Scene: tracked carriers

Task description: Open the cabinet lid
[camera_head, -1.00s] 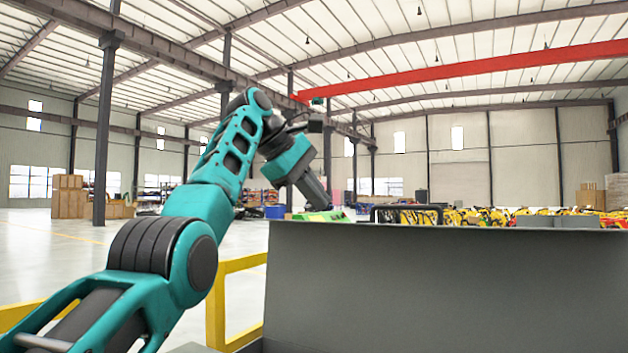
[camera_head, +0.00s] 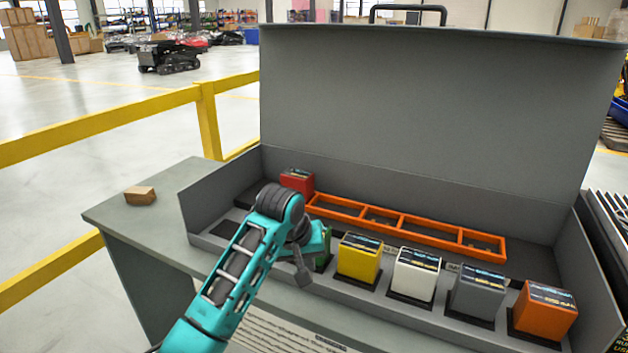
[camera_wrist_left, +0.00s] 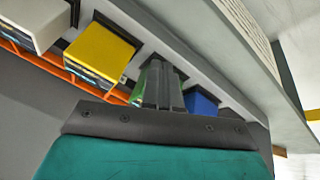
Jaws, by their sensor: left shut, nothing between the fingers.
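The grey cabinet (camera_head: 590,255) stands open in the head view. Its broad lid (camera_head: 430,110) is raised upright at the back, with a dark handle (camera_head: 408,8) on its top edge. My left gripper (camera_head: 318,238) is low over the front left of the open cabinet, well apart from the lid. Its fingers are largely hidden in the head view. In the wrist view the left gripper (camera_wrist_left: 160,75) has its fingers together and empty, beside a green block (camera_wrist_left: 138,90) that they partly cover. My right gripper is not in view.
Yellow (camera_head: 358,258), white (camera_head: 414,274), grey (camera_head: 477,294) and orange (camera_head: 543,312) blocks line the front. A red block (camera_head: 297,181) sits beside an orange divided tray (camera_head: 400,226). A blue block (camera_wrist_left: 200,103) shows in the wrist view. A yellow railing (camera_head: 100,122) stands left.

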